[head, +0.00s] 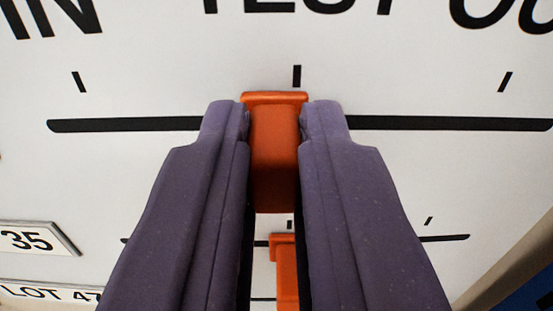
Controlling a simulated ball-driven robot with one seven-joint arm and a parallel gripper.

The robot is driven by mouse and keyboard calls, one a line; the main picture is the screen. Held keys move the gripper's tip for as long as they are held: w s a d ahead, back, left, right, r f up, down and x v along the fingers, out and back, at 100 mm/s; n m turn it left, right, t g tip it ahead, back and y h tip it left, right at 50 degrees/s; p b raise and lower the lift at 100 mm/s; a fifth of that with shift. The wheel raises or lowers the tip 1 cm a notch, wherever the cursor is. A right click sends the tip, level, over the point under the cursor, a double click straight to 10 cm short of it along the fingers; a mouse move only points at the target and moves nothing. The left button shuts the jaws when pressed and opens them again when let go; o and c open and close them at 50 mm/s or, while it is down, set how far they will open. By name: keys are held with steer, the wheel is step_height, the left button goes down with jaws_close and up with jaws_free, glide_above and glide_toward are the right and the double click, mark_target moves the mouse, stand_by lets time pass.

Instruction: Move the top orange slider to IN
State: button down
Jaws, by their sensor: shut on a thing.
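The top orange slider (274,155) sits on the upper black slot (430,123) of a white panel, just left of the TEST tick mark (297,76). My gripper (275,125) has purple fingers on the left and right sides of this slider and is shut on it. The IN label (50,18) is at the top left, with its tick mark (79,82) near the slot's left end. A word starting "OU" is at the top right, cut off by the frame edge.
A second orange slider (284,265) sits on a lower slot (445,238), partly hidden by my fingers. A plate reading 35 (38,239) and a LOT 47 plate (50,294) are at the lower left. The upper slot is clear on both sides.

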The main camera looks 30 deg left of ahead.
steer(key=s+a+b, duration=0.1)
steer(key=a, duration=0.1)
steer(key=s+a+b, duration=0.1)
steer(key=a, duration=0.1)
steer(key=s+a+b, duration=0.1)
steer(key=s+a, duration=0.1)
steer(key=shift+a+b, duration=0.1)
steer(key=shift+b, duration=0.2)
steer(key=shift+r, duration=0.1)
steer(key=c, duration=1.2)
jaws_free()
steer(key=shift+s, duration=0.1)
steer(key=shift+c, duration=0.2)
steer(key=shift+o, duration=0.8)
steer(key=shift+a, duration=0.25)
steer(key=shift+d, duration=0.15)
steer(key=shift+s+d, duration=0.2)
steer(key=v, duration=0.7)
steer(key=shift+b, duration=0.45)
